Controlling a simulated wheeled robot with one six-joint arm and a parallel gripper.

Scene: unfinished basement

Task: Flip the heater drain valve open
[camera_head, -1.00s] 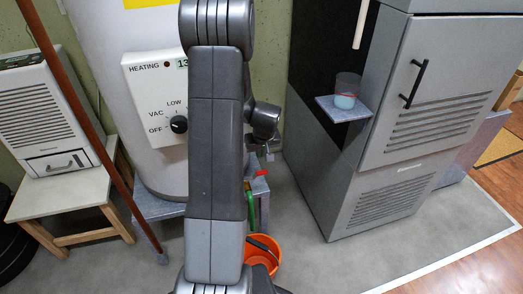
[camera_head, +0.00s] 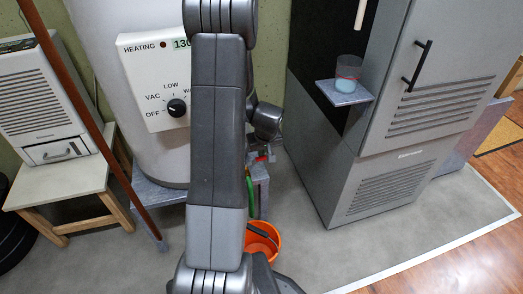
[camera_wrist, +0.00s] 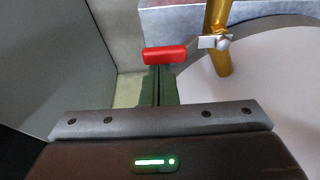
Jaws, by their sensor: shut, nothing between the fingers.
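The drain valve has a red lever handle (camera_wrist: 165,54) on a metal arm (camera_wrist: 208,42), joined to a brass pipe (camera_wrist: 218,40). In the wrist view the red grip lies roughly level, left of the pipe. In the head view the red handle (camera_head: 263,158) shows small at the heater's lower right. My gripper (camera_wrist: 157,70) is shut and empty; its dark fingertips are just below the red grip in the wrist view. I cannot tell whether they touch it. My arm hides part of the heater (camera_head: 150,165) in the head view.
An orange bucket (camera_head: 264,247) stands on the floor below the valve, with a green hose (camera_head: 250,195) above it. A grey cabinet (camera_head: 385,185) with a small shelf and cup (camera_head: 346,75) stands to the right. A wooden stool (camera_head: 55,188) holds a white appliance (camera_head: 45,105) at left.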

